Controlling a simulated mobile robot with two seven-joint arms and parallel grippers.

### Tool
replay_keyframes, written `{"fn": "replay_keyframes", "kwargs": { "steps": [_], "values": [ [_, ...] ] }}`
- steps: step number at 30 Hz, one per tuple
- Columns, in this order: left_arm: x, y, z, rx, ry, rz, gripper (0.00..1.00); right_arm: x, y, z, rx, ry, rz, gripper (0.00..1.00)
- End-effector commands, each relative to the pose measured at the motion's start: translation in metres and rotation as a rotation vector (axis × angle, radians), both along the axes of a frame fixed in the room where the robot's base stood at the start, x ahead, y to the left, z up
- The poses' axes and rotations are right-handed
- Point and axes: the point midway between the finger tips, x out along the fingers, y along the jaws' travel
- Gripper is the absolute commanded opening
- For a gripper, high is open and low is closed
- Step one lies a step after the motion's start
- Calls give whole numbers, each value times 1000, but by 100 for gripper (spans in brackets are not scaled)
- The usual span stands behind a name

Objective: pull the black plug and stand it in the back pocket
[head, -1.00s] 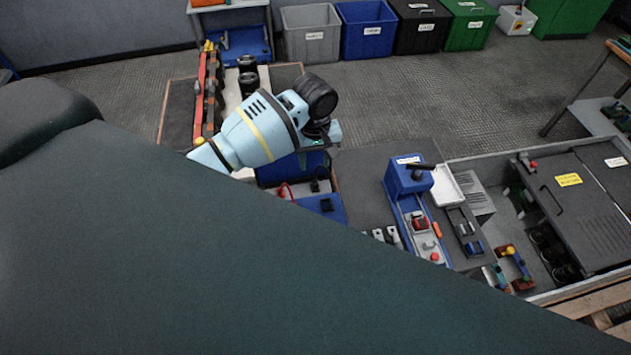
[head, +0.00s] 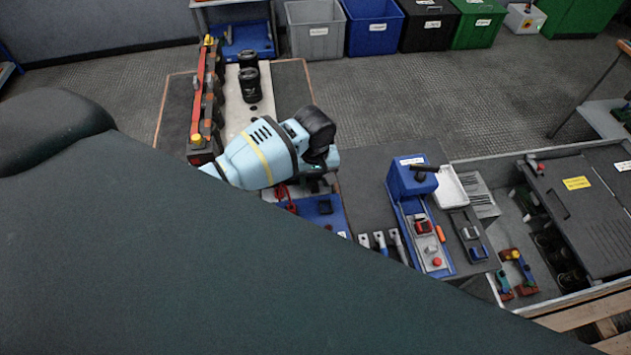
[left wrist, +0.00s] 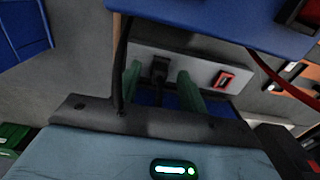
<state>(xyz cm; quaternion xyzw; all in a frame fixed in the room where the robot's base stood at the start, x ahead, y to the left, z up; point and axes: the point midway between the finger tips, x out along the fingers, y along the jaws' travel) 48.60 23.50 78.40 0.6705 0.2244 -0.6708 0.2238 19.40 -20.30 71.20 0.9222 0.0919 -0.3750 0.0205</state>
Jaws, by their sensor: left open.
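My left gripper (head: 316,182) hangs over the bench in the head view, where its fingertips are mostly hidden. In the left wrist view its two green fingers (left wrist: 158,76) are open, one on each side of the black plug (left wrist: 160,68). The plug sits at a grey panel (left wrist: 201,72); I cannot tell whether the fingers touch it. A blue tray (head: 334,219) with a dark square recess (head: 325,207) lies just in front of the gripper. I cannot tell which opening is the back pocket. My right gripper is not in view.
A red rectangular socket (left wrist: 222,80) is beside the plug, and a red cable (left wrist: 275,76) hangs near it. A blue unit (head: 410,178) with a lever stands to the right. A red-barred rack (head: 198,95) and black cylinders (head: 250,83) stand behind. My dark arm hides the foreground.

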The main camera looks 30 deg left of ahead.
Motion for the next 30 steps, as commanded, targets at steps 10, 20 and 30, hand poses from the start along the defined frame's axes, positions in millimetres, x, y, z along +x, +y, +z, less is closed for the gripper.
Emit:
{"fn": "replay_keyframes", "kwargs": {
  "steps": [10, 20, 30],
  "values": [
    [0, 0, 1, -1, -1, 0, 42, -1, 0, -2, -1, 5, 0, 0],
    [0, -1, 1, -1, -2, 0, 42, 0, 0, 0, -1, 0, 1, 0],
    [1, -1, 2, -2, -3, -1, 42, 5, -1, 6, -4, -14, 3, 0]
  ]
}}
